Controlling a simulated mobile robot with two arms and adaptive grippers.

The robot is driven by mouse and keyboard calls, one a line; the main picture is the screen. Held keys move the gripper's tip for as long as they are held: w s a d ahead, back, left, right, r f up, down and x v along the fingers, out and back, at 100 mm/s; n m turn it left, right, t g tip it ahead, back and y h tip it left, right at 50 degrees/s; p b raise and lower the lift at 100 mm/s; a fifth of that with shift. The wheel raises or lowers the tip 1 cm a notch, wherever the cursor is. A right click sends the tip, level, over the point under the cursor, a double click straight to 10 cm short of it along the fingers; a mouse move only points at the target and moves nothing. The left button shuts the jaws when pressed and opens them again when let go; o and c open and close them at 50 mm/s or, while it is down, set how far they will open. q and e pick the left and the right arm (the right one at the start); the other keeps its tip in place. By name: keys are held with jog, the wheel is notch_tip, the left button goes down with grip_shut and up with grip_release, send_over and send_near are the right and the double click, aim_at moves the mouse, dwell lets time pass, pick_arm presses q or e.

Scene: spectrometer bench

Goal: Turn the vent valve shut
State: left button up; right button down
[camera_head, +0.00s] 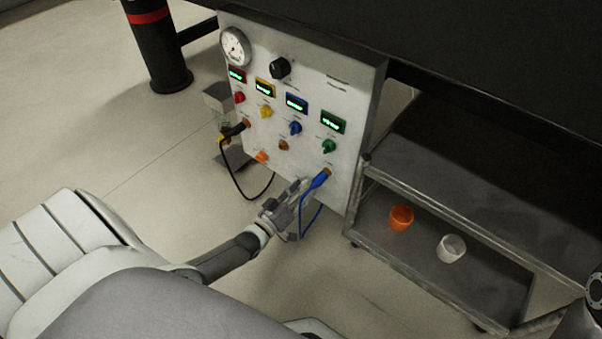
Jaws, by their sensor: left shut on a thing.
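The panel (345,105) stands upright with several knobs, displays and sockets; I cannot read its labels, so I cannot tell which part is the vent valve. My left gripper (299,185) is at the lower part of the panel, its fingertips close to the face. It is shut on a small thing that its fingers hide. A blue plug (319,180) with a blue cable sits just right of the fingertips in a brown socket. An orange knob (262,157) is up and left of the gripper, clear of it.
A black plug (235,129) with a looping black cable (240,189) hangs left of the gripper. A grey cart (420,275) on the right holds an orange cup (401,217) and a whitish cup (451,248). A black post (157,50) stands at the back left. Floor left of the panel is mostly clear.

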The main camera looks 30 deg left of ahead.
dwell(0.4)
pick_arm(q)
jog(key=o, duration=1)
jog(key=shift+o, duration=0.2)
jog(key=s+a, duration=0.1)
jog(key=s, duration=1.1)
